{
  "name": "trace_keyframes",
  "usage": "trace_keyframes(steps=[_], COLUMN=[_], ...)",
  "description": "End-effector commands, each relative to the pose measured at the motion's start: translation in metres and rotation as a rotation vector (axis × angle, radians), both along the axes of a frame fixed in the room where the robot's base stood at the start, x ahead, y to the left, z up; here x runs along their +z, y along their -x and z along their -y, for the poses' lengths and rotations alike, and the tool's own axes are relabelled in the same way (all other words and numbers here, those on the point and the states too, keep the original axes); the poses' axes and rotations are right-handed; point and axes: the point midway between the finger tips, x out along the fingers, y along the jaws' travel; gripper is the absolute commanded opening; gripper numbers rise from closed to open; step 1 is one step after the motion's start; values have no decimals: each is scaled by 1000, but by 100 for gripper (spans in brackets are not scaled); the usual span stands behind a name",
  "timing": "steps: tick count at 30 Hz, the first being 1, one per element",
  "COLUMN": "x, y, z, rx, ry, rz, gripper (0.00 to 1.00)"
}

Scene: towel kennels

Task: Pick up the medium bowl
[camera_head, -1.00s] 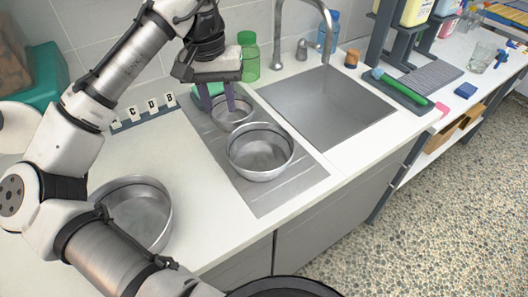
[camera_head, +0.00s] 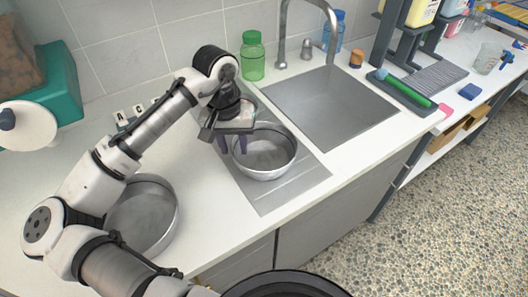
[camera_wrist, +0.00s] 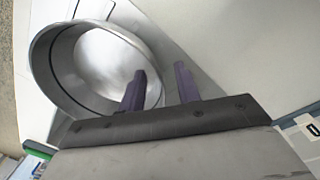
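The medium bowl (camera_head: 272,166) is a round steel bowl on the ribbed drainboard left of the sink. My gripper (camera_head: 232,147) is over its left rim, pointing down, with the fingers apart and nothing held. In the wrist view the same bowl (camera_wrist: 75,75) lies at upper left. One dark finger of my gripper (camera_wrist: 160,88) overlaps the bowl's inside and the other appears outside the rim. I cannot tell whether either touches it. A larger steel bowl (camera_head: 150,215) sits on the counter at the left, partly behind my arm. The smaller bowl is mostly hidden behind my gripper.
The empty sink (camera_head: 335,108) lies right of the drainboard (camera_head: 268,203). A green bottle (camera_head: 252,58) stands behind, near the faucet (camera_head: 310,20). A teal bin (camera_head: 60,95) is at back left.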

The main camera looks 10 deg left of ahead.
Motion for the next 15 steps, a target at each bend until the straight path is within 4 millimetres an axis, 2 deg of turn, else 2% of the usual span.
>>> trace_keyframes(steps=[5,13,15], x=[-1,0,0], y=[0,0,0], z=[0,0,0], rx=[0,0,0], ry=[0,-1,-1], rz=[0,0,0], gripper=[33,0,0])
